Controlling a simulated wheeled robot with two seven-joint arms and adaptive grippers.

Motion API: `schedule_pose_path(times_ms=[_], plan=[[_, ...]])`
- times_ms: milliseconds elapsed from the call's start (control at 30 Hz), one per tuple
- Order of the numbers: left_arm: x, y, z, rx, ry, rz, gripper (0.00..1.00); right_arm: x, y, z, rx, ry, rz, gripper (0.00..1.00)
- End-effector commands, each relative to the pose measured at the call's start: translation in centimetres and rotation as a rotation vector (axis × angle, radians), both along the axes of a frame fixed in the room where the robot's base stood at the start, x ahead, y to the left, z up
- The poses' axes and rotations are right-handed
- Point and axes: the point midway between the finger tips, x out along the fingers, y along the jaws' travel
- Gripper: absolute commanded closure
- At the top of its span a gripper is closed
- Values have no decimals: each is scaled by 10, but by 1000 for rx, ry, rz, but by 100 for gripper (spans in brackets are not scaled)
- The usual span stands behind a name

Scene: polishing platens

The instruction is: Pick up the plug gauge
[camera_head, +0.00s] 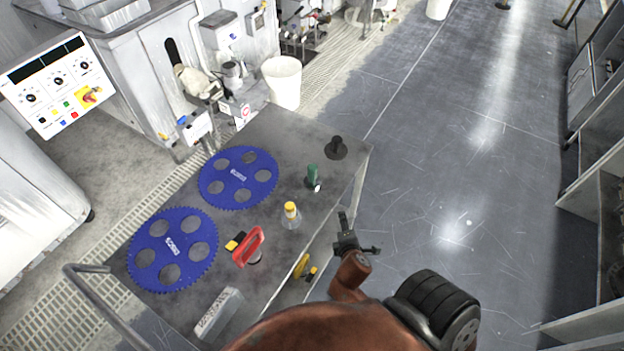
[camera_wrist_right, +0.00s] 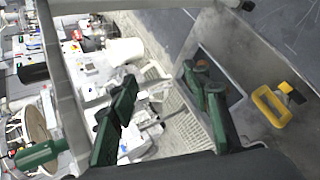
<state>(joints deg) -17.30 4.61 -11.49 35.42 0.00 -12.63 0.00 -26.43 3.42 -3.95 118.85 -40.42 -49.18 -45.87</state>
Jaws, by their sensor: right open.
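A small upright piece with a green handle and a shiny metal end (camera_head: 313,178) stands near the right side of the grey table (camera_head: 285,140); it looks like the plug gauge, but it is too small to be sure. My right gripper (camera_head: 358,236) is open and empty, off the table's right edge, to the lower right of the green piece and apart from it. In the right wrist view the two dark green fingers of the gripper (camera_wrist_right: 160,78) are spread with nothing between them. I cannot pick out the plug gauge for certain there. My left gripper is not in view.
On the table are two blue toothed discs (camera_head: 238,177), a black knobbed piece (camera_head: 336,149), a yellow-capped bottle (camera_head: 291,216), a red-handled tool (camera_head: 248,247) and a grey block (camera_head: 218,313). A yellow handle (camera_wrist_right: 268,106) lies lower down. Open floor (camera_head: 460,160) is to the right.

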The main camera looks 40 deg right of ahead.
Motion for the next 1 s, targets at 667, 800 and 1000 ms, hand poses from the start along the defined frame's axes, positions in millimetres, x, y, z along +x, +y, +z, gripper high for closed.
schedule_pose_path(times_ms=[667,800,1000], plan=[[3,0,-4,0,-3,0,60,58,11,158,-995,197,400,56],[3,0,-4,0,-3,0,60,78,35,166,-1243,294,522,56],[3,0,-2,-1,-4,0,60,96,46,168,-1378,351,586,56]])
